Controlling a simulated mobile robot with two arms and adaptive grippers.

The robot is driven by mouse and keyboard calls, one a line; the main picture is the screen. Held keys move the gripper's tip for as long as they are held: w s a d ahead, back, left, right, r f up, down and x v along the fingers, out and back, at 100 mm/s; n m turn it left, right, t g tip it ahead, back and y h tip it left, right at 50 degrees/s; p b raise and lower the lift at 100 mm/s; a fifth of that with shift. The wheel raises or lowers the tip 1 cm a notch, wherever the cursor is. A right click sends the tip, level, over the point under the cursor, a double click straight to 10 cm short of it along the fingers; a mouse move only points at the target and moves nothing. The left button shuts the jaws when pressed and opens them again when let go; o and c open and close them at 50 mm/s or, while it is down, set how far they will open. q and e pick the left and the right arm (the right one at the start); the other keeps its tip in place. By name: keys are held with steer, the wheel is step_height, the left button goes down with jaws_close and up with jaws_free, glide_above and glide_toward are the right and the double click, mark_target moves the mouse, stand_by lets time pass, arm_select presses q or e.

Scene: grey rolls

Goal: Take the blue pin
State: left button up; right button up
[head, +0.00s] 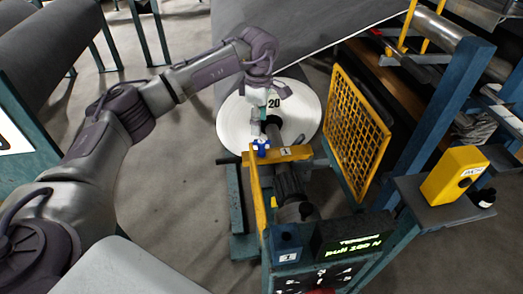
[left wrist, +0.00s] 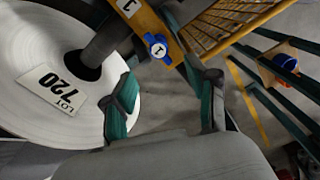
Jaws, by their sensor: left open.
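The blue pin (head: 261,147) has a round white label and sits at the yellow bar (head: 290,154) in front of the white roll. In the left wrist view the blue pin (left wrist: 158,48) shows a "1" on its face, and the yellow bar (left wrist: 146,20) runs past it. My left gripper (head: 258,122) is open and empty, just behind and above the pin in the head view. In the left wrist view its two teal-padded fingers (left wrist: 168,84) are spread, with the pin beyond the tips, between them and apart from both. My right gripper is not in view.
The white roll (head: 233,128) stands behind the bar on a dark shaft. A yellow mesh guard (head: 360,125) rises to its right. A display (head: 352,238) reading "pull" and a blue box (head: 285,241) stand in front. A yellow box (head: 454,174) is at right.

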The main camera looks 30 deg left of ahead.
mark_target(261, 141)
arm_select(q)
steer(key=f, duration=0.9)
steer(key=shift+w+d, duration=0.1)
steer(key=shift+d, duration=0.25)
steer(key=shift+r, duration=0.1)
jaws_close()
